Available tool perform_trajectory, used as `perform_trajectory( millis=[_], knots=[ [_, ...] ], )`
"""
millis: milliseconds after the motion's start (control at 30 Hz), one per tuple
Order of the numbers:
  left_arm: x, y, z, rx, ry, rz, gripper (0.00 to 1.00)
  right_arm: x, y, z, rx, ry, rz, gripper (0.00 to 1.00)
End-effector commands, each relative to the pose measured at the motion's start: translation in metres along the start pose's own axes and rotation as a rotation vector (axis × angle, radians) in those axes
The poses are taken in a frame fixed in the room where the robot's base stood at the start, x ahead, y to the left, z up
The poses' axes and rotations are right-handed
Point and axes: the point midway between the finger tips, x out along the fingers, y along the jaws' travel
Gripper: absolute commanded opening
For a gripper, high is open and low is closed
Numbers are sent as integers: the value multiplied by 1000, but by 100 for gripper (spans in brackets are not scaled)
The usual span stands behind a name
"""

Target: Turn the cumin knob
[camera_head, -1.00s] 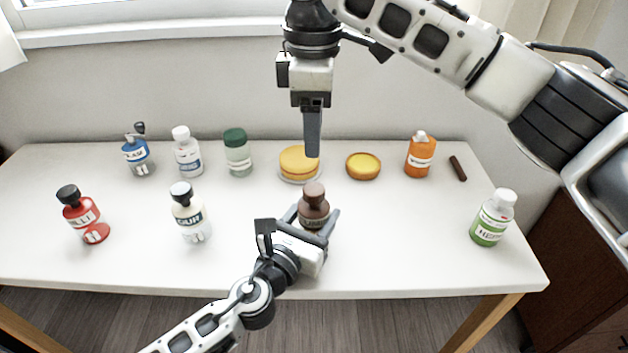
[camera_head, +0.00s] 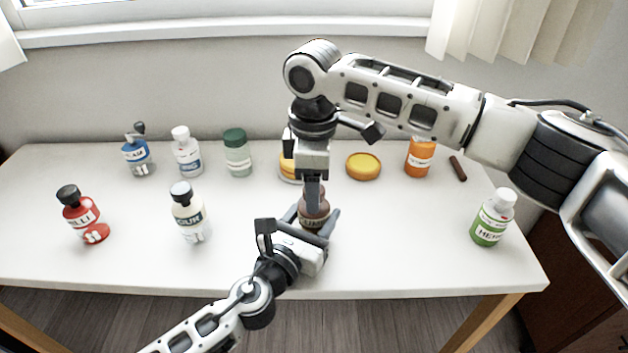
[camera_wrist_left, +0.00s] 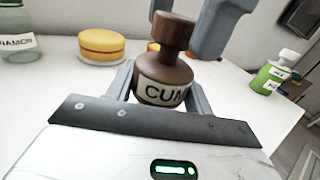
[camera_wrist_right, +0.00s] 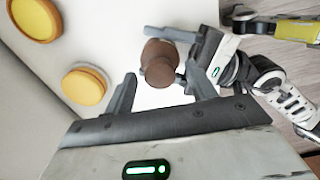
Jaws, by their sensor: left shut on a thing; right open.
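The cumin bottle is brown with a pale label and a brown knob on top. In the left wrist view the bottle body (camera_wrist_left: 165,84) stands between the fingers of my left gripper (camera_wrist_left: 160,90), which is shut on it. Its knob (camera_wrist_left: 173,30) shows above. In the head view the bottle (camera_head: 316,222) is partly hidden by my right gripper (camera_head: 313,190). My right gripper points down from above. In the right wrist view its fingers (camera_wrist_right: 155,95) are open, and the knob (camera_wrist_right: 160,71) lies a little beyond the gap between them.
A yellow-topped round tin (camera_head: 363,165) and an orange bottle (camera_head: 419,157) stand at the back. White (camera_head: 188,213) and red (camera_head: 82,215) bottles stand at left. The table right of the cumin bottle is clear.

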Motion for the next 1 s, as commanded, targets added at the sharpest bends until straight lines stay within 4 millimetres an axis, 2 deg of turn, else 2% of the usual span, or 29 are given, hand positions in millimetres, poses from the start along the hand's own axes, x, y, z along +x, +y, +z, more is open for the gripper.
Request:
perform_trajectory(
  millis=[33,167,367,733,1000],
  knots=[
    [0,0,0,0,0,0,26,0,0,0,1,0,0,48],
    [0,0,0,0,0,0,26,0,0,0,1,0,0,12],
    [0,0,0,0,0,0,26,0,0,0,35,0,-1,10],
    [0,0,0,0,0,0,26,0,0,-1,456,1,-1,10],
    [0,0,0,0,1,0,26,-1,0,0,491,1,1,10]
  ],
)
